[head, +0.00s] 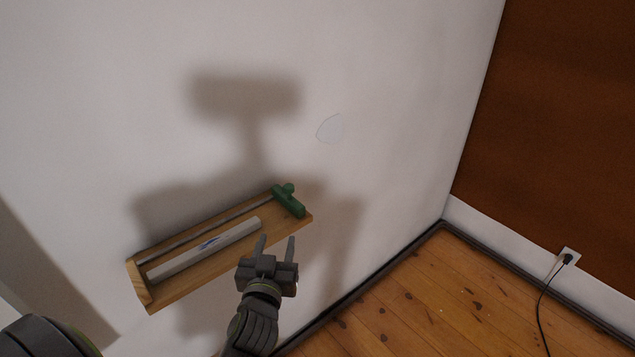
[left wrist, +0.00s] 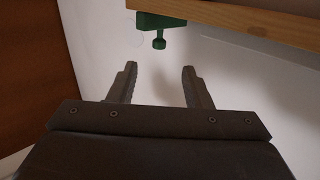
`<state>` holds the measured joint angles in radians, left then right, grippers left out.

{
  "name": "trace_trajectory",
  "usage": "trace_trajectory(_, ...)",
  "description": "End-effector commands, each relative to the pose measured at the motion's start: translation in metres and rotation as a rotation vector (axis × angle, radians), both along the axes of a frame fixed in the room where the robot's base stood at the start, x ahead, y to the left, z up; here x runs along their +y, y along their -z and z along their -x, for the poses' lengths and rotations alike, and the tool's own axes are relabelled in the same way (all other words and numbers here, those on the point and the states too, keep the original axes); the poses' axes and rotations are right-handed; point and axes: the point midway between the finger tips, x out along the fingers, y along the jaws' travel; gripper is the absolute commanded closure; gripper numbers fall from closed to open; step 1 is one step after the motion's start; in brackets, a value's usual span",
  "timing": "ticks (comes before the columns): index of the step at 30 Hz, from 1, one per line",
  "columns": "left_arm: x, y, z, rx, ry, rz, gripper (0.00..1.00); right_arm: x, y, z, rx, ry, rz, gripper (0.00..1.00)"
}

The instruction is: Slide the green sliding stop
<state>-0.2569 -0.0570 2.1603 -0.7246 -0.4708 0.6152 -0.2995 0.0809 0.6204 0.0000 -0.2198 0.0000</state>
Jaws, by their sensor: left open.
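The green sliding stop (head: 289,201) sits at the right end of a wooden shelf (head: 190,286) on the white wall, on a grey rail (head: 205,233). Its green body and small knob also show in the left wrist view (left wrist: 159,32), at the top, beside the wooden edge. My left gripper (head: 275,244) is open and empty, in front of the shelf's right part and apart from the stop. In the left wrist view its two fingers (left wrist: 158,82) stand apart with only wall between them. My right gripper is not in view.
A pale patch (head: 330,128) is on the wall above. A black cable runs from a wall socket (head: 568,258) at the right. The wooden floor (head: 420,300) there is otherwise clear.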

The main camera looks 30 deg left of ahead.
Motion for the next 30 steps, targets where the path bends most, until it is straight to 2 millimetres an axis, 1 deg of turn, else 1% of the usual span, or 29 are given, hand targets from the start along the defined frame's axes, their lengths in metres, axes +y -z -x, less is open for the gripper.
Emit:
trace_trajectory(1, 0.001, -0.009, 0.002, -0.021, -0.007, 0.000, 0.55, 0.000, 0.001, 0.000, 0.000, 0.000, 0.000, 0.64)
trace_trajectory(3, 0.002, -0.016, 0.003, -0.037, -0.012, 0.000, 0.55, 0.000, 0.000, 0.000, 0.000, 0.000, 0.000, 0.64)
trace_trajectory(5, 0.003, -0.019, 0.000, -0.043, -0.012, -0.001, 0.55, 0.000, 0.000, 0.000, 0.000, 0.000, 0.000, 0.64)
trace_trajectory(8, 0.006, -0.019, -0.009, -0.042, -0.010, -0.003, 0.55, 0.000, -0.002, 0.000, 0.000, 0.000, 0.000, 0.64)
trace_trajectory(11, 0.013, -0.021, -0.024, -0.042, -0.010, -0.005, 0.55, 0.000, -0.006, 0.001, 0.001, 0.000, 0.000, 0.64)
trace_trajectory(15, 0.024, -0.021, -0.051, -0.041, -0.011, -0.006, 0.55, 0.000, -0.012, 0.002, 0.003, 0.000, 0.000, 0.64)
trace_trajectory(21, 0.039, -0.020, -0.087, -0.041, -0.012, -0.004, 0.55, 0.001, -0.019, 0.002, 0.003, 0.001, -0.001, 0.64)
trace_trajectory(30, 0.058, -0.020, -0.133, -0.040, -0.012, -0.002, 0.55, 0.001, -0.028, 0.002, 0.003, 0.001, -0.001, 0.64)
